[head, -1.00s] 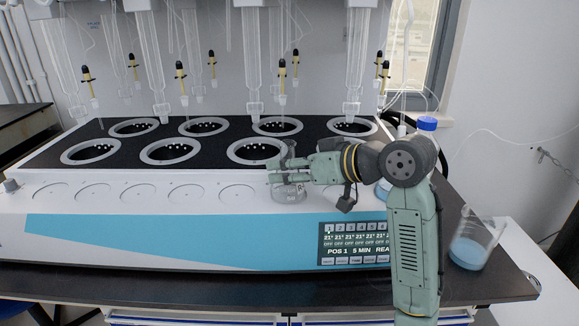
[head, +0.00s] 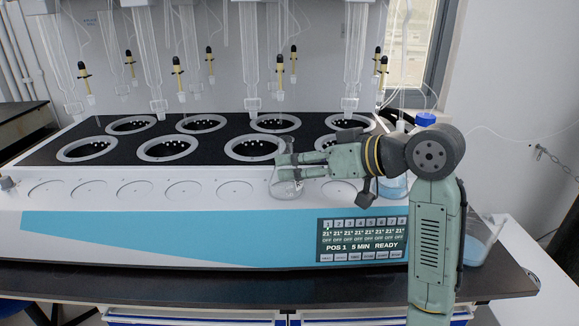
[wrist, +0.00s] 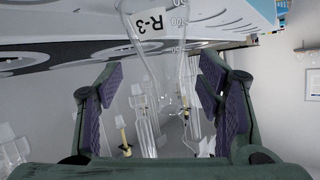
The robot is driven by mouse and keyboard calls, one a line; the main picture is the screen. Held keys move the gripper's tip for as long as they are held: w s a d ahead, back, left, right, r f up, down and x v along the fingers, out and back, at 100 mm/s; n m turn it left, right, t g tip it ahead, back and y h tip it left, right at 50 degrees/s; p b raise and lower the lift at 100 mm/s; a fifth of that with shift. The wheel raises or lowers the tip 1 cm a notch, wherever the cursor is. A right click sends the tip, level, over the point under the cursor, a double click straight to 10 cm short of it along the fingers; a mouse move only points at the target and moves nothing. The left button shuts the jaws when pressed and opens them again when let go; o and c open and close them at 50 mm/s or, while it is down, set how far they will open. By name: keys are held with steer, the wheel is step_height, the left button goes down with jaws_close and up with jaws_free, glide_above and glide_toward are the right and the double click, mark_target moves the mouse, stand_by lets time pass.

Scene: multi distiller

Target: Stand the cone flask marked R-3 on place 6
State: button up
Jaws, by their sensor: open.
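The clear cone flask marked R-3 (head: 286,187) stands upright on the machine's white front ledge. It appears to be on place 6, counting the ring marks from the left. Its base hides most of that mark. In the wrist view, the flask's R-3 label (wrist: 152,22) is at the top and its neck reaches down between the fingers. My gripper (head: 284,159) is at the height of the flask's neck, coming from the right. The fingers (wrist: 160,98) are open, one on each side of the neck, with a visible gap on both sides.
Empty ring marks (head: 183,189) run left of the flask, and another (head: 340,190) lies to its right. Black-topped heating wells (head: 254,148) lie behind. Glass columns hang above. A vessel of blue liquid (head: 394,188) and a blue-capped bottle (head: 425,119) stand right, partly behind my arm.

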steer(key=b+v, duration=0.1)
steer(key=v, duration=0.7)
steer(key=shift+s, duration=0.1)
